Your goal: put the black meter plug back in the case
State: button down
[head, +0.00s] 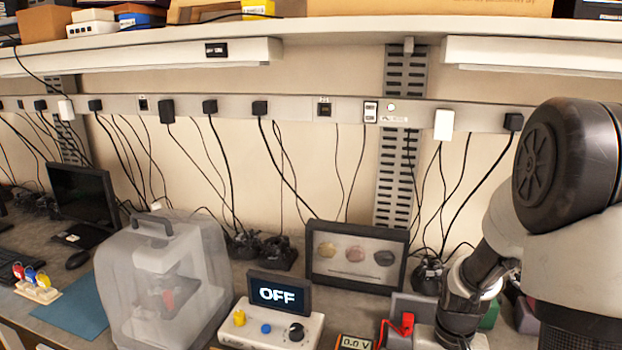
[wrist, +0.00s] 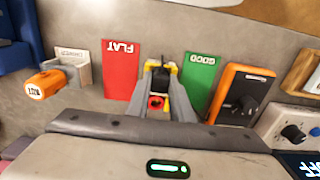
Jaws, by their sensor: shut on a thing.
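In the wrist view my gripper (wrist: 160,75) is shut on a small black piece, which I take to be the black meter plug (wrist: 161,86). A yellow bit and a red ring show beside it between the grey fingers; how they join is unclear. The orange meter (wrist: 241,94) with a black dial lies just right of the gripper. In the head view the meter's display (head: 355,343) reads 0.0 V at the bottom edge, and my fingertips are out of sight. I cannot clearly make out the case in either view.
A red FLAT card (wrist: 121,70) and a green GOOD card (wrist: 201,80) flank the gripper. An orange-handled driver (wrist: 47,84) sits in a holder at left. A control box (head: 270,328) with an OFF screen and a translucent cover (head: 165,285) stand on the bench.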

jog(key=shift+r+p, duration=0.85)
jog(key=shift+r, duration=0.3)
dwell(0.4)
jog(key=shift+r+p, duration=1.25)
jog(key=shift+r, duration=0.45)
jog(key=c, duration=2.2)
grip_release()
jog(key=c, duration=0.3)
jog(key=shift+c, duration=0.2)
jog(key=w+d+r, duration=0.1)
jog(key=w+d, duration=0.3)
jog(key=w, duration=0.3)
jog(key=w+d+r, duration=0.1)
jog(key=w+d, duration=0.4)
jog(key=w, duration=0.3)
jog(key=shift+d+r+b, duration=0.25)
jog(key=shift+r+b, duration=0.05)
jog(key=shift+r, duration=0.05)
